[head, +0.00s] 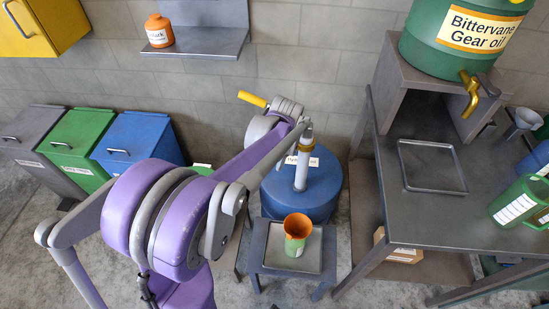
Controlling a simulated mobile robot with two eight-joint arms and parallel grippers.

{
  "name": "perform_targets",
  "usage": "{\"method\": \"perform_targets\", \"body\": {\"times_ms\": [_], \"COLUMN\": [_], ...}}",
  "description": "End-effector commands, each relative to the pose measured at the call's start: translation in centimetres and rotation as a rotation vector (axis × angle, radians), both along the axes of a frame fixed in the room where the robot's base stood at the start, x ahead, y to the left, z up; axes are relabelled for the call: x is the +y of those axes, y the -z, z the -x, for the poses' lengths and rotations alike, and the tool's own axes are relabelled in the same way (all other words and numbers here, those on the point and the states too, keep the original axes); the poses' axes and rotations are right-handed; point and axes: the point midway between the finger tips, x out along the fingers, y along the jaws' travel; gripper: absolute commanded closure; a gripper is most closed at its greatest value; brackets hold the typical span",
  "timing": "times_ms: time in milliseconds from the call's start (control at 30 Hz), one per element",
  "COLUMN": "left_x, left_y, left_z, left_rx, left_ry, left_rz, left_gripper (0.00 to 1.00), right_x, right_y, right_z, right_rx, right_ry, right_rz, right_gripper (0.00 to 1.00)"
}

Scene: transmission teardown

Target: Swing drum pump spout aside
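The blue drum (325,192) stands on the floor against the back wall, its label partly covered. A pale upright pump tube (301,170) rises from its top. A yellow handle (252,99) sticks out left above the drum; what it joins is hidden behind my arm. My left arm crosses the view, and its far end, with my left gripper (305,126), is at the top of the pump. The fingers are too small and covered to tell whether they are open or touching. The spout cannot be made out. My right gripper is not in view.
A green jug with an orange funnel (297,228) stands in a tray on a low stand (254,258) before the drum. Right is a grey workbench (440,225) with an empty tray (432,188) and a green gear-oil barrel (425,50). Coloured bins (85,140) stand left.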

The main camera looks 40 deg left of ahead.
Motion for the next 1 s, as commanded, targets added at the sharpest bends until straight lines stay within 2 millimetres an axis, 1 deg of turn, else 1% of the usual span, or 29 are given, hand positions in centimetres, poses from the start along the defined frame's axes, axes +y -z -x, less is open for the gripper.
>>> {"method": "perform_targets", "body": {"times_ms": [67, 167, 400, 500, 600, 767, 1000], "left_x": [-0.1, -0.3, -1.3, -1.6, -1.8, -2.0, -2.1], "left_y": [-0.4, -1.7, -6.5, -8.2, -9.5, -10.5, -10.6], "left_z": [0.0, 0.1, 0.3, 0.4, 0.5, 0.5, 0.5], "left_rx": [0.000, 0.000, -0.001, -0.001, 0.000, 0.000, 0.000], "left_ry": [0.000, 0.001, 0.001, 0.001, 0.000, 0.000, 0.000], "left_rz": [0.000, 0.000, 0.000, 0.000, 0.000, 0.000, 0.000], "left_gripper": [0.48, 0.48, 0.48, 0.48, 0.48, 0.48, 0.48], "right_x": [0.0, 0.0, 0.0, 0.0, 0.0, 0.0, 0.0], "right_y": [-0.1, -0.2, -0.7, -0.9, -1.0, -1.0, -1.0], "right_z": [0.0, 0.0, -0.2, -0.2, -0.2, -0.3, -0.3], "right_rx": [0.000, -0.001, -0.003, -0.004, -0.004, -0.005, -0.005], "right_ry": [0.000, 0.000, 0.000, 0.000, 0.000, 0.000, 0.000], "right_rz": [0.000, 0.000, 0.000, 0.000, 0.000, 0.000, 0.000], "right_gripper": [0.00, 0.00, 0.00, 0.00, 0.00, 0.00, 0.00]}}
